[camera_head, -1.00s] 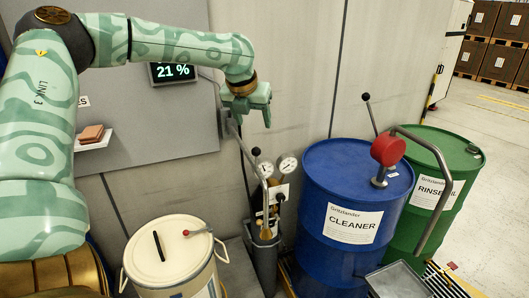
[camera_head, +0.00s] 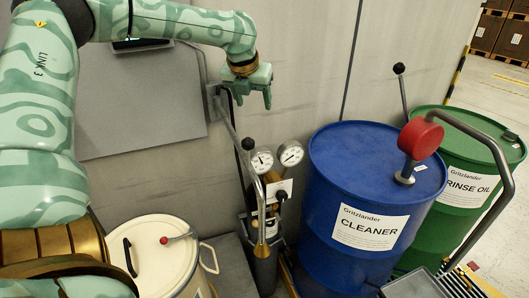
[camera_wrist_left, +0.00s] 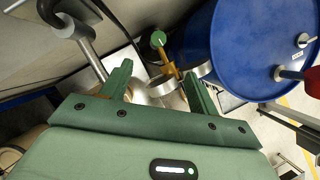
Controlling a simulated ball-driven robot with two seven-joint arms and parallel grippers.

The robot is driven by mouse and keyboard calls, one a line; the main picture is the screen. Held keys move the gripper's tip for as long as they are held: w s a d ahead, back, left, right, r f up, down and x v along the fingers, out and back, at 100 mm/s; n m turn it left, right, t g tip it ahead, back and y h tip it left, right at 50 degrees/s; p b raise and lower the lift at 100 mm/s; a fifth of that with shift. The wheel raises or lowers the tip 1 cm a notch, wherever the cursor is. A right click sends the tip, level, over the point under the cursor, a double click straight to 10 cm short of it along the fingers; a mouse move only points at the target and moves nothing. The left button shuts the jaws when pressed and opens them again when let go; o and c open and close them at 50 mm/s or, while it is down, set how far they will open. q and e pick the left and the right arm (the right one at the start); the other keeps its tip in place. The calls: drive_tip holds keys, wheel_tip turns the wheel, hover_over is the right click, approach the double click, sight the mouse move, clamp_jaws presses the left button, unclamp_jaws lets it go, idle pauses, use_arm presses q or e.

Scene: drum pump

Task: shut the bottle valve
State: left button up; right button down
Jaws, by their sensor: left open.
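The gas bottle (camera_head: 264,268) stands upright in a grey holder against the wall, with brass fittings and two round gauges (camera_head: 290,153) on top. A small black knob (camera_head: 281,195) shows beside the fittings; I cannot tell for sure whether it is the valve. My left gripper (camera_head: 252,102) is open and empty, pointing down, above and apart from the gauges. In the left wrist view its fingers (camera_wrist_left: 157,78) appear on either side of a gauge (camera_wrist_left: 162,86), and a round green knob (camera_wrist_left: 158,40) on a brass stem lies beyond them. My right gripper is out of view.
A cream drum (camera_head: 155,250) stands at the lower left.

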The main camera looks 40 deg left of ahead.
use_arm(q)
drive_tip(key=b+x, duration=0.2)
drive_tip(key=x, duration=0.5)
drive_tip(key=s+b+x, duration=0.1)
drive_tip(key=b+x, duration=0.2)
drive_tip(key=x, duration=0.4)
drive_tip(key=b+x, duration=0.3)
drive_tip(key=x, duration=0.4)
drive_tip(key=shift+s+d+f, duration=0.15)
drive_tip(key=shift+d+f, duration=0.25)
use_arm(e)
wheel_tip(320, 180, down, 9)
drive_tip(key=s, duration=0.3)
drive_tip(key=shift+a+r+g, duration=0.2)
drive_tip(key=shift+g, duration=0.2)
use_arm(q)
drive_tip(key=c, duration=1)
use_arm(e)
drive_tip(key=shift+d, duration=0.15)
